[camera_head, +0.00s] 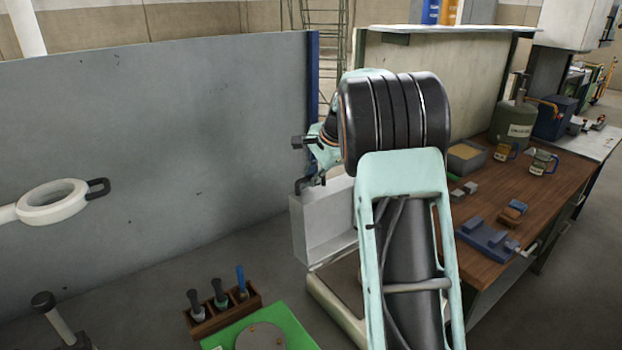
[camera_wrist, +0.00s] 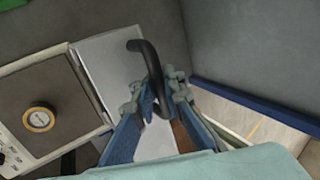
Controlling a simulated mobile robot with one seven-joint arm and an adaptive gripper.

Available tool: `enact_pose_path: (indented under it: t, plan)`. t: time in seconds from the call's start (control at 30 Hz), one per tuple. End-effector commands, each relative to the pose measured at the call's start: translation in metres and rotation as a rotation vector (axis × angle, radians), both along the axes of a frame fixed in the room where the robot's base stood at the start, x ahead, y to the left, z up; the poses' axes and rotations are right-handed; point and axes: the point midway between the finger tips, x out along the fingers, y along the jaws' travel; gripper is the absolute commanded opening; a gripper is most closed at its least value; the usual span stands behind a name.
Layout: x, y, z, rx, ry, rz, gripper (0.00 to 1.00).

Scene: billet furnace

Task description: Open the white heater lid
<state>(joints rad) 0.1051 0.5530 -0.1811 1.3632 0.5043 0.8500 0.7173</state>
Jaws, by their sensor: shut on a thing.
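The white heater lid (camera_head: 312,232) stands raised at the far edge of the pale heater body (camera_head: 328,305), partly hidden behind my arm. Its hollow inner side faces the head camera. In the wrist view the lid (camera_wrist: 97,65) is a pale panel beside the heater (camera_wrist: 75,128), whose dark top plate is uncovered and carries a round yellow-rimmed piece (camera_wrist: 39,119). A black curved handle (camera_wrist: 138,46) is on the lid. My gripper (camera_wrist: 160,98) is shut on this handle; in the head view my gripper (camera_head: 311,181) is at the lid's upper edge.
A grey partition (camera_head: 170,130) with a blue end post (camera_head: 312,80) stands close to the left of my gripper. A wooden bench (camera_head: 540,205) with a blue vise (camera_head: 487,238) is on the right. A tool rack (camera_head: 222,314) and green mat (camera_head: 290,325) are in front.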

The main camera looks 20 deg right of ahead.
Motion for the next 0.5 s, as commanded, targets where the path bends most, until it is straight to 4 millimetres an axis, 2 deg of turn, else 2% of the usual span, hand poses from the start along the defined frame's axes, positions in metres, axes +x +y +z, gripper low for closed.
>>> enact_pose_path:
  t: [0.03,0.17,0.2,0.27,0.5]
  plan:
    - [0.0036,0.0003,0.0077,-0.002,-0.017,0.001,0.0]
    - [0.0037,0.0004,0.0082,-0.002,-0.018,0.001,0.0]
    - [0.0038,0.0004,0.0082,-0.003,-0.018,0.001,0.1]
    - [0.0039,0.0005,0.0083,-0.002,-0.019,0.001,0.16]
    - [0.0021,0.0002,0.0044,-0.001,-0.01,0.001,0.17]
